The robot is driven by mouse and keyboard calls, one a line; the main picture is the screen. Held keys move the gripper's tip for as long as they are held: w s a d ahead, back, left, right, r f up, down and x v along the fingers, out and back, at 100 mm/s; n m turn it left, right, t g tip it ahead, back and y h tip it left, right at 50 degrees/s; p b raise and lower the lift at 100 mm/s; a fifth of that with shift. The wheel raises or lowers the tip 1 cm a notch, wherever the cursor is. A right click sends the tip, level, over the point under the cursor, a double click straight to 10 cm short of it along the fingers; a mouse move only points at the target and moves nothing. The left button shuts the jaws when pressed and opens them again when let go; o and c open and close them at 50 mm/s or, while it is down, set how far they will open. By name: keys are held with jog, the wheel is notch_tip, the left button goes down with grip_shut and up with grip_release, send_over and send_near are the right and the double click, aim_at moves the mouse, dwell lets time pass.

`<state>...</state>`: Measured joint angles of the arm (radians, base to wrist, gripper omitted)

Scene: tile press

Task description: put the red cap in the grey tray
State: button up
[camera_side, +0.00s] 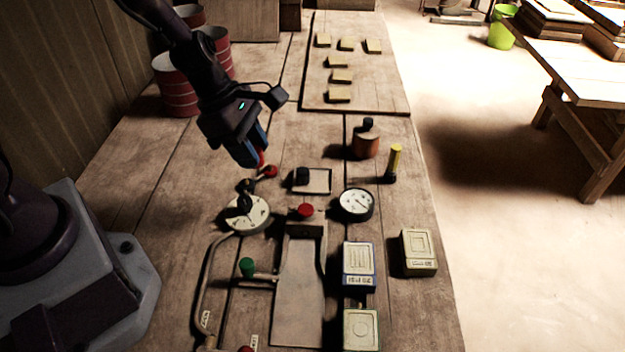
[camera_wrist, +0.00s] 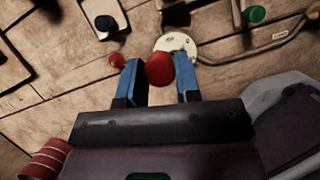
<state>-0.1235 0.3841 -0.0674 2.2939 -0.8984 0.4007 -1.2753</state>
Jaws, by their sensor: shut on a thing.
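My gripper (camera_side: 256,158) is above the wooden table in the side view. Its blue fingers are shut on the red cap (camera_wrist: 159,70), which is round and sits between the fingertips in the wrist view. In the side view only a small red part of the cap shows, at the fingertips. The grey tray (camera_side: 322,191) is a small square tray on the table, right of my gripper in the side view. A black object (camera_side: 302,175) is at its left side. The tray also shows at the top left of the wrist view (camera_wrist: 92,8).
A second red knob (camera_side: 270,172) stands below my gripper. A white dial (camera_side: 256,217), a round gauge (camera_side: 356,204) and a press with a red knob (camera_side: 305,210) stand nearer the camera. A brown jar (camera_side: 366,145) and a yellow-handled tool (camera_side: 395,160) stand beyond the tray.

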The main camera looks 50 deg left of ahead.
jog(key=shift+w+n+y, duration=0.25)
jog(key=shift+n+y, duration=0.05)
jog(key=shift+n, duration=0.7)
jog(key=w+f, duration=0.4)
jog(key=w, duration=0.5)
send_over(327, 181)
jog(key=s+a, duration=0.1)
jog(key=s, duration=0.1)
jog(key=shift+t, duration=0.3)
jog(key=f, duration=0.5)
jog(key=shift+w+f, duration=0.15)
jog(key=shift+w, duration=0.05)
jog(key=shift+w+f, duration=0.15)
jog(key=shift+f, duration=0.8)
jog(key=shift+w+f, duration=0.1)
jog(key=shift+f, duration=0.8)
jog(key=shift+f, duration=0.1)
jog(key=o, duration=0.9)
jog(key=shift+o, duration=0.2)
